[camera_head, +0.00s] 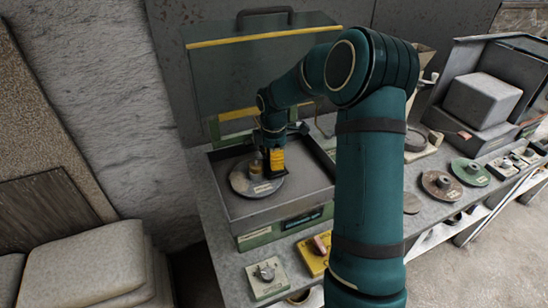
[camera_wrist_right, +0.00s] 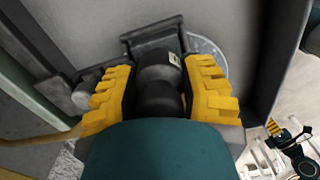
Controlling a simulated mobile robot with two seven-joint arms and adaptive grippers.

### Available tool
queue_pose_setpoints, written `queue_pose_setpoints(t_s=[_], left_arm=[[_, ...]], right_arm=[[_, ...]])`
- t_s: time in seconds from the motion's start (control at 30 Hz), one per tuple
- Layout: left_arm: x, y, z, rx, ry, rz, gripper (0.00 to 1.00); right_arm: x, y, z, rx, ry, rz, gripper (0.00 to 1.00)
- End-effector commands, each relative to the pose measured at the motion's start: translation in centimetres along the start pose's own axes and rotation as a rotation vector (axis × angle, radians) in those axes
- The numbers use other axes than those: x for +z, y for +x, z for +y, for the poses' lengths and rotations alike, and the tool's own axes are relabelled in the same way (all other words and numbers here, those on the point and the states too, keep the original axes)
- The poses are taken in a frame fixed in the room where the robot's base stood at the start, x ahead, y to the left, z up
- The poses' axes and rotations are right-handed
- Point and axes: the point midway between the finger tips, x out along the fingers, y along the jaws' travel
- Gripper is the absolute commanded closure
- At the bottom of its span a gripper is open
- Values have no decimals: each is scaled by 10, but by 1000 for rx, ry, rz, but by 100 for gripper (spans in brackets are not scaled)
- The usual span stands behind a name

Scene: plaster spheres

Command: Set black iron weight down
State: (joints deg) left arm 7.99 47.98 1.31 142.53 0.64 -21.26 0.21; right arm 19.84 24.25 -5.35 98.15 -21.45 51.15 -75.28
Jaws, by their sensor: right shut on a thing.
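My right gripper (camera_wrist_right: 160,88) has yellow ridged fingers and is shut on the black iron weight (camera_wrist_right: 158,98), a dark rounded piece with a narrow waist and a small pale label. In the head view my right gripper (camera_head: 272,172) points down over a round grey plate (camera_head: 240,182) inside a grey tray-like box (camera_head: 222,165). The plate also shows behind the weight in the wrist view (camera_wrist_right: 207,48). I cannot tell whether the weight touches the plate. The weight is not clear in the head view.
A dark raised lid (camera_head: 235,75) with yellow strips stands behind the box. A small pale block (camera_head: 266,278) and a yellow block (camera_head: 314,256) lie in front. Brown (camera_head: 441,186) and green (camera_head: 470,173) discs lie at the right. My right arm hides the bench's middle.

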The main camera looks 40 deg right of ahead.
Motion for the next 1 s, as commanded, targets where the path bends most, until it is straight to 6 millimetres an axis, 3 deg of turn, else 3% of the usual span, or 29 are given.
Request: queue_pose_setpoints(t_s=[0.47, 0.5, 0.57, 0.6, 1.0], left_arm=[[1, 5, -2, 0, 0, 0, 15], [1, 5, -2, 0, 0, 0, 15], [1, 5, -2, 0, 0, 0, 15], [1, 4, -2, 0, 0, 0, 15], [1, 5, -2, 0, 0, 0, 15]], right_arm=[[0, 8, 0, 2, 0, 0, 100], [0, 8, 0, 2, 0, 0, 52], [0, 8, 0, 2, 0, 0, 31], [0, 8, 0, 2, 0, 0, 27], [0, 9, 0, -1, 0, 0, 27]])
